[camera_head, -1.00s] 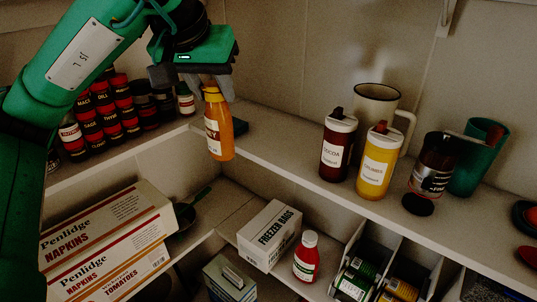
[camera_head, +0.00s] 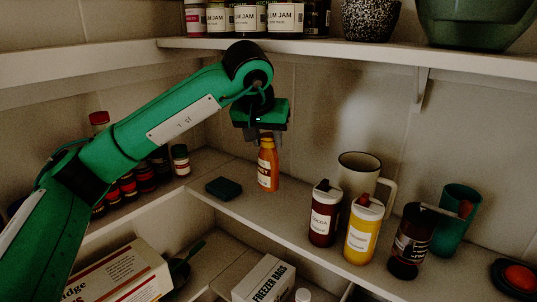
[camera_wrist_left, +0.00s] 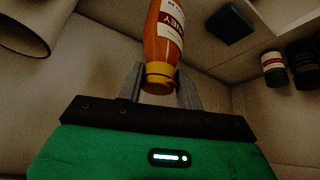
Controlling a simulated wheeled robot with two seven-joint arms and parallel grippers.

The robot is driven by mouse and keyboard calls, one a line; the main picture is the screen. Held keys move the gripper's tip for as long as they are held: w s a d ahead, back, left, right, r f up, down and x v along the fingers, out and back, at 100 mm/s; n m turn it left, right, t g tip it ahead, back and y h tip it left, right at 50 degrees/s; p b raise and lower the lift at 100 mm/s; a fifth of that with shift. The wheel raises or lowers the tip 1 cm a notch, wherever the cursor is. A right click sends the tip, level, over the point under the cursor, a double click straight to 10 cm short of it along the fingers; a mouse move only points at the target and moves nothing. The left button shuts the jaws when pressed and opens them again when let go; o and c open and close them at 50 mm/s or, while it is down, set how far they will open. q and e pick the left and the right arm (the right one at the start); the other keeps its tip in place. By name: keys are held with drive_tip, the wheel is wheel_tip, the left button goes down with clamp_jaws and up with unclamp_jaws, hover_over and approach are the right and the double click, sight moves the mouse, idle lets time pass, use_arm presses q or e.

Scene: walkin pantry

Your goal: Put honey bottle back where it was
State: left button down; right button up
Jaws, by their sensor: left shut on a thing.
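The honey bottle (camera_head: 268,168) is orange with a white label and a yellow-orange cap. My left gripper (camera_head: 266,136) is shut on its cap from above and holds it upright. In the head view the bottle is over the middle shelf, right of a dark green block (camera_head: 223,188). I cannot tell whether its base touches the shelf. In the left wrist view the bottle (camera_wrist_left: 164,35) shows between the two fingers, with its label partly cut off by the top edge. My right gripper is not in view.
Spice jars (camera_head: 180,160) stand left. An upper shelf (camera_head: 350,52) with jam jars overhangs.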

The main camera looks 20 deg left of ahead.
sight(269, 164)
use_arm(q)
wheel_tip(269, 164, down, 2)
drive_tip(key=shift+f+p, duration=0.15)
drive_tip(key=shift+p, duration=0.15)
drive_tip(key=shift+s+a+f, duration=0.1)
drive_tip(key=shift+f, duration=0.4)
wheel_tip(269, 164, down, 2)
drive_tip(key=shift+f+p, duration=0.1)
drive_tip(key=shift+p, duration=0.75)
drive_tip(key=shift+w+d+f+p, duration=0.2)
drive_tip(key=shift+w+f+p, duration=0.15)
drive_tip(key=shift+f+p, duration=0.2)
drive_tip(key=shift+f, duration=0.15)
